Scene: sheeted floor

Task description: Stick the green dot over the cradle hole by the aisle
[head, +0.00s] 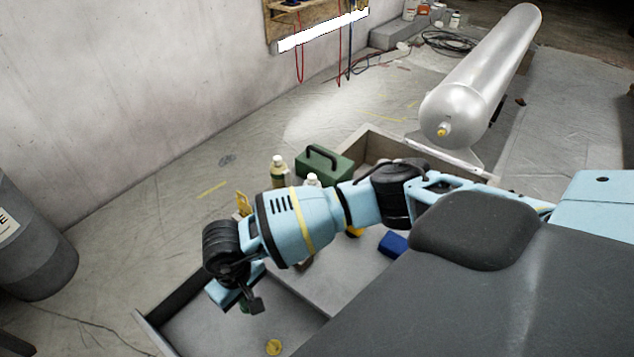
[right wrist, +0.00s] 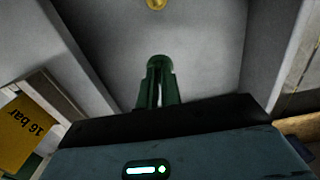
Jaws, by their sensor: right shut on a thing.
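No hole shows clearly in the cradle. My left gripper is not in view.
A yellow disc (head: 273,347) lies on the tray floor. A green case (head: 324,162), bottles (head: 278,172) and a blue block (head: 393,244) are in or beside the tray. A yellow "16 bar" label (right wrist: 24,130) shows in the wrist view. A grey drum (head: 35,245) stands left.

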